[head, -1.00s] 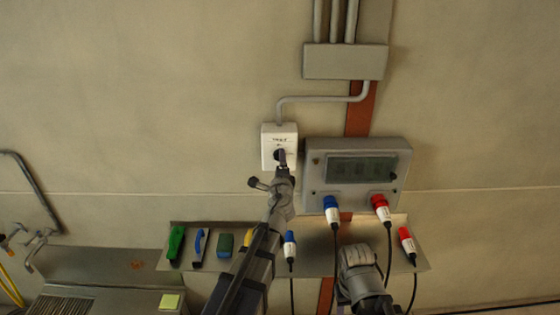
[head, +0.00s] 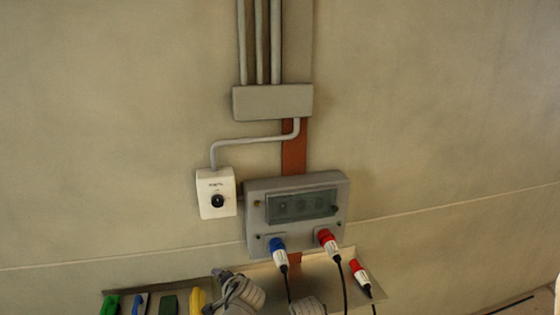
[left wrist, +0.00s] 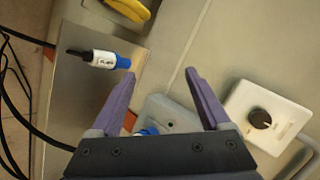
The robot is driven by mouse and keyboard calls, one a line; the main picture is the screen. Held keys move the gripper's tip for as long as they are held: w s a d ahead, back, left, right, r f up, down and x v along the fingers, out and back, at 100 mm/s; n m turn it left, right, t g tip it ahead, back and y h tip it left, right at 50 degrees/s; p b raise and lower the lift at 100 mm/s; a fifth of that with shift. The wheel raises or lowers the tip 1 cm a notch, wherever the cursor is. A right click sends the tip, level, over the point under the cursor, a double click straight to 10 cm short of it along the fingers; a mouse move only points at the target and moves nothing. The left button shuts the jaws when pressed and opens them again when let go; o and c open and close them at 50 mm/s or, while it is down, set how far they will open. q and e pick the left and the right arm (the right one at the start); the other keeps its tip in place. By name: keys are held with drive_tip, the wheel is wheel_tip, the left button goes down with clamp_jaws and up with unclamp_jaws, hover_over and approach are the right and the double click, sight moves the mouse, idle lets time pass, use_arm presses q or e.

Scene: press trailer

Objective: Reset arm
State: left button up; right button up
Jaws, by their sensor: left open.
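My left gripper (left wrist: 160,74) is open and empty in the left wrist view, its two purple fingers spread apart. A white switch box with a round black knob (left wrist: 262,117) is to the right of the fingers, clear of them. In the head view the same switch box (head: 216,193) is on the wall, with nothing touching it. My left arm shows only as a grey folded part at the bottom edge of the head view, and its fingers cannot be made out there. A small part of my right arm shows at the bottom edge; its gripper is not visible.
A grey socket panel (head: 297,187) holds a blue plug (head: 278,248) and a red plug (head: 328,240). Another red plug (head: 359,270) is near the metal shelf's right end. Green, blue and yellow tools line the left. A loose blue plug (left wrist: 112,60) shows in the wrist view.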

use_arm(q)
drive_tip(key=s+d+f+n+g+h+b, duration=0.2)
drive_tip(key=s+d+f+g, duration=0.2)
drive_tip(key=s, duration=0.6)
drive_tip(key=s+d+f+n+g+h+b, duration=0.1)
drive_tip(key=s+d+f+g+h+b, duration=0.1)
drive_tip(key=s+d+f+g, duration=0.3)
drive_tip(key=s+d+f+b, duration=0.1)
drive_tip(key=s+d+f, duration=0.2)
drive_tip(key=s+f, duration=0.2)
drive_tip(key=shift+d+f+n+h, duration=0.35)
drive_tip(key=shift+f+n+h, duration=0.05)
drive_tip(key=shift+f, duration=0.35)
use_arm(e)
wheel_tip(320, 180, down, 6)
drive_tip(key=shift+f, duration=0.15)
use_arm(q)
drive_tip(key=shift+w, duration=0.1)
drive_tip(key=shift+c, duration=0.3)
